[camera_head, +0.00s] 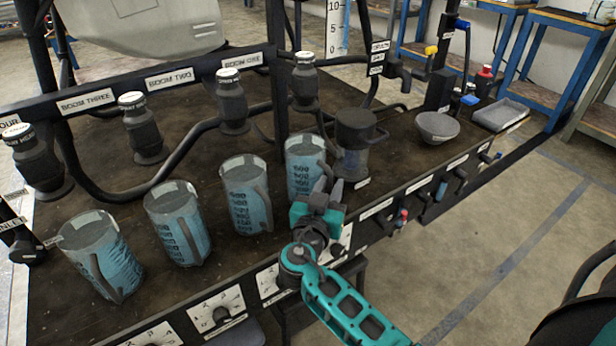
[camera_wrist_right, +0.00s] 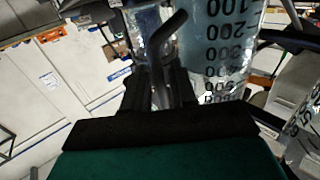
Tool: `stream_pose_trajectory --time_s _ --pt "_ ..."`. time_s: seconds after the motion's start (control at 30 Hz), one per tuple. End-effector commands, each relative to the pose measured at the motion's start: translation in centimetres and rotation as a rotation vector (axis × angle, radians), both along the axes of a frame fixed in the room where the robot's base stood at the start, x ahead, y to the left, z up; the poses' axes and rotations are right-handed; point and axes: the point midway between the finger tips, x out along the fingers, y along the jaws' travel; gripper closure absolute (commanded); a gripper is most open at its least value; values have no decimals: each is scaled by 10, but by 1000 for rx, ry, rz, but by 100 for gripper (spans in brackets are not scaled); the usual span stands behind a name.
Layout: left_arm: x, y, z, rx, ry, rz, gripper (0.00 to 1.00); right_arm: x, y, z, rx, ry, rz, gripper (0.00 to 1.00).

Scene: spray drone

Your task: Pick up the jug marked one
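Several clear jugs of blue liquid with dark handles stand in a row on the bench. The rightmost jug (camera_head: 303,168) stands upright, and its black volume scale shows large in the right wrist view (camera_wrist_right: 218,45). I cannot read a mark "one" on any jug. My right gripper (camera_head: 329,187) is at this jug's near side, its fingers pointing at the dark handle (camera_wrist_right: 166,38). The fingers look apart, with the handle's lower end between them; I cannot see whether they touch it. My left gripper is not in view.
Other jugs (camera_head: 247,195) (camera_head: 178,222) (camera_head: 101,254) stand to the left. Dark nozzles (camera_head: 232,100) and a labelled boom rail (camera_head: 170,78) rise behind. A dark-lidded container (camera_head: 354,140) stands close right, then a grey bowl (camera_head: 437,128) and a tray (camera_head: 499,115). Knobs line the bench front.

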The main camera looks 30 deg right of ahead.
Motion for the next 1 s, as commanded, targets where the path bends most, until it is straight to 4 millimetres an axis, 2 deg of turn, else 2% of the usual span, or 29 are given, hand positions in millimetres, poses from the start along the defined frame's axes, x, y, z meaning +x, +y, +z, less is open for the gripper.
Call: stream_pose_trajectory --time_s 0.03,0.27,1.0 --pt "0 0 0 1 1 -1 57 0 0 0 0 0 0 79" --pt "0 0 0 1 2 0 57 0 0 0 0 0 0 100" --pt "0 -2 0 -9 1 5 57 0 0 1 0 -1 0 100"
